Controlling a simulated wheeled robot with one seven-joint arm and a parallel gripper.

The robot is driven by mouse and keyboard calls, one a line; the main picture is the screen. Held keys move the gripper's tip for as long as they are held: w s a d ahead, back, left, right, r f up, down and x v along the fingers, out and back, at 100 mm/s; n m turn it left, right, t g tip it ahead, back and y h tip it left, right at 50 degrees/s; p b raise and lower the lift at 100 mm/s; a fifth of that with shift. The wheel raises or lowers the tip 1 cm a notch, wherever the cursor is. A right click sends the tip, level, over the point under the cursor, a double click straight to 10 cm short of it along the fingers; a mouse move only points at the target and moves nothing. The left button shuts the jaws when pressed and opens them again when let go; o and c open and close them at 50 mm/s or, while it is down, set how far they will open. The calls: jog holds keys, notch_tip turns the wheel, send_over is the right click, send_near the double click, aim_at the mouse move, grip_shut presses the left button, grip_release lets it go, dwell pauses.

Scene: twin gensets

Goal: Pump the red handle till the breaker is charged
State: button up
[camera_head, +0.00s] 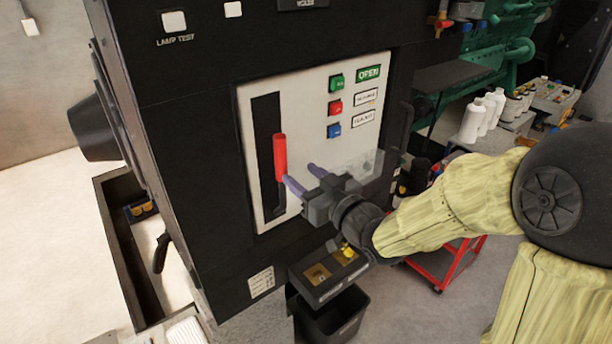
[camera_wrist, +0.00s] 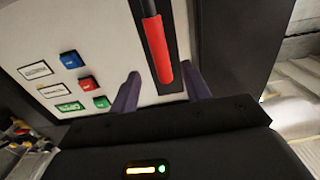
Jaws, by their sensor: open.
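The red handle (camera_head: 280,158) stands in a dark vertical slot at the left of a pale breaker panel (camera_head: 300,105). In the wrist view the red handle (camera_wrist: 157,50) lies between the two purple fingers, nearer the right one. My gripper (camera_head: 302,175) is open in front of the panel, its left fingertip close to the handle's lower end. The wrist view shows my gripper (camera_wrist: 162,90) with its fingers apart; I cannot tell whether either touches the handle. Green, red (camera_head: 335,107) and blue buttons sit right of the slot. A green label (camera_head: 368,73) reads OPEN; two white labels below are hard to read.
The black cabinet (camera_head: 190,130) surrounds the panel. A small box with yellow parts (camera_head: 325,275) and a black bin (camera_head: 335,315) stand below my gripper. A red cart (camera_head: 450,262) and white bottles (camera_head: 472,122) are to the right. The floor at left is mostly clear.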

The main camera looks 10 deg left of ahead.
aim_at(284, 161)
jog(key=shift+w+a, duration=0.1)
jog(key=p+x, duration=0.1)
jog(key=x, duration=0.7)
jog(key=shift+w+a, duration=0.25)
jog(key=shift+w, duration=0.1)
